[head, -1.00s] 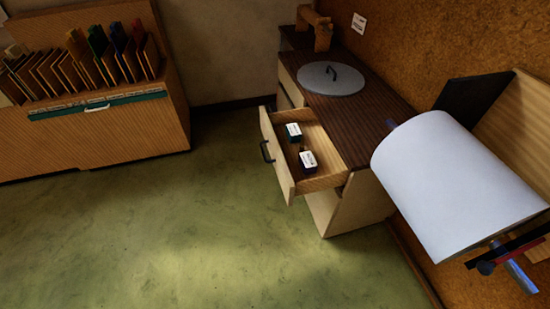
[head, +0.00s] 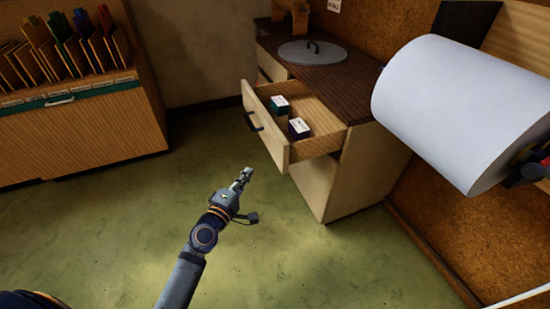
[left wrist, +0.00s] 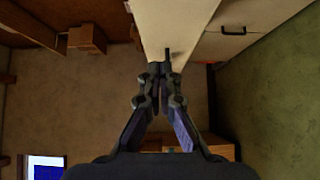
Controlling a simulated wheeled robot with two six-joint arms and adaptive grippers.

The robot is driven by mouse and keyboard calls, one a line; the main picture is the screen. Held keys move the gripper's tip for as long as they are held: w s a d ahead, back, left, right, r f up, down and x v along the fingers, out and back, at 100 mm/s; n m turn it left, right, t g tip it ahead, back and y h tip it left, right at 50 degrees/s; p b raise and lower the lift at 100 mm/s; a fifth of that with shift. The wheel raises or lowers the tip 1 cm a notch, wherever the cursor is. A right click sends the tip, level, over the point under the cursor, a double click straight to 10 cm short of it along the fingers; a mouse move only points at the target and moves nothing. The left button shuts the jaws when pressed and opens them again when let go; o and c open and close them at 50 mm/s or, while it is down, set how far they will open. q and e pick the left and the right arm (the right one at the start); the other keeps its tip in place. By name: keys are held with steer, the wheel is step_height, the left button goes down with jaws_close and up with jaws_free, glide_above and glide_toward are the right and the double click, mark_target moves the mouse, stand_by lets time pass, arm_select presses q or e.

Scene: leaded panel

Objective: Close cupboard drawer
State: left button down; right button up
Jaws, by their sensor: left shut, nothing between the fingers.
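The cupboard (head: 340,185) stands against the right wall with a dark wooden top. Its upper drawer (head: 279,143) is pulled well out, with a dark handle (head: 253,121) on the pale front. Two small boxes lie in the drawer, a green and white one (head: 280,105) and a dark and white one (head: 299,128). My left gripper (head: 245,174) is shut and empty, in front of and below the drawer front, apart from it in the picture. In the left wrist view the shut fingers (left wrist: 165,66) show against a pale panel (left wrist: 175,28). My right gripper is not in view.
A grey round lid (head: 312,51) lies on the cupboard top. A large white roll (head: 460,110) juts from the right wall. A wooden file cabinet (head: 80,135) with several folders stands at the left. The green floor (head: 130,220) between is clear.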

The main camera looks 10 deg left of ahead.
arm_select(q)
glide_toward(276, 145)
steer(key=w+a, duration=0.2)
steer(key=w, duration=0.1)
steer(key=shift+w+d+f, duration=0.15)
steer(key=shift+w+d, duration=0.95)
steer(key=shift+d, duration=0.1)
steer(key=shift+w+d, duration=0.25)
steer(key=shift+d, duration=0.1)
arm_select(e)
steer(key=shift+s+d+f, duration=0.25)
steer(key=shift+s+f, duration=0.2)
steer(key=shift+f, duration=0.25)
